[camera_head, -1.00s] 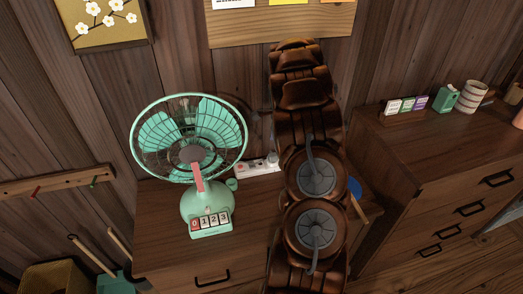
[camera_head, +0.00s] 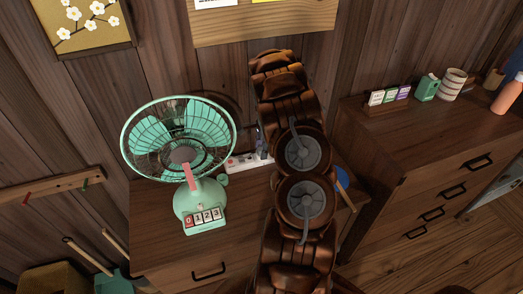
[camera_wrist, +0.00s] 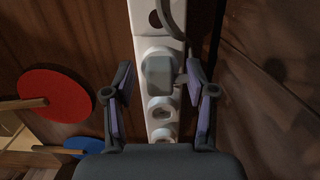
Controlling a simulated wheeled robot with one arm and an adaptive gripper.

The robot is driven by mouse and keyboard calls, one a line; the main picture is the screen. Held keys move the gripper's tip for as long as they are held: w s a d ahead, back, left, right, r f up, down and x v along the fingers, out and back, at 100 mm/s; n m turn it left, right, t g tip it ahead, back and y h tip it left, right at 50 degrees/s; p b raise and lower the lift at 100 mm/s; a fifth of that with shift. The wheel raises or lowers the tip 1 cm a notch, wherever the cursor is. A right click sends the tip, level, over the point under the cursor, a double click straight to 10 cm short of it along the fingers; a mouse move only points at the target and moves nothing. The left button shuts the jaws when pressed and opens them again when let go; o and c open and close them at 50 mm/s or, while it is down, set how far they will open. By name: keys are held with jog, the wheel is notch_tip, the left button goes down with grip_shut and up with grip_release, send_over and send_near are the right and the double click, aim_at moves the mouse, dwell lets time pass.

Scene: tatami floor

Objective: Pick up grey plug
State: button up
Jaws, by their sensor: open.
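In the wrist view, the grey plug (camera_wrist: 158,73) sits in a socket of a white power strip (camera_wrist: 160,120). My gripper (camera_wrist: 159,76) is open, with one purple-padded finger on each side of the plug and strip. The plug lies between the fingertips, and a gap shows on its left; on the right the fingertip is very near a small grey part beside it. In the head view, the power strip (camera_head: 240,162) lies on the cabinet behind the green fan. My arm hides the strip's right end, the plug and most of my gripper there.
A green fan (camera_head: 188,205) stands left of my arm on the wooden cabinet (camera_head: 150,235). Red (camera_wrist: 58,95) and blue (camera_wrist: 84,147) paddles lie left of the strip in the wrist view. A dresser (camera_head: 440,175) with small items stands at the right.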

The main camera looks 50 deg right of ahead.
grip_shut()
dwell(0.4)
jog(key=shift+r, duration=0.1)
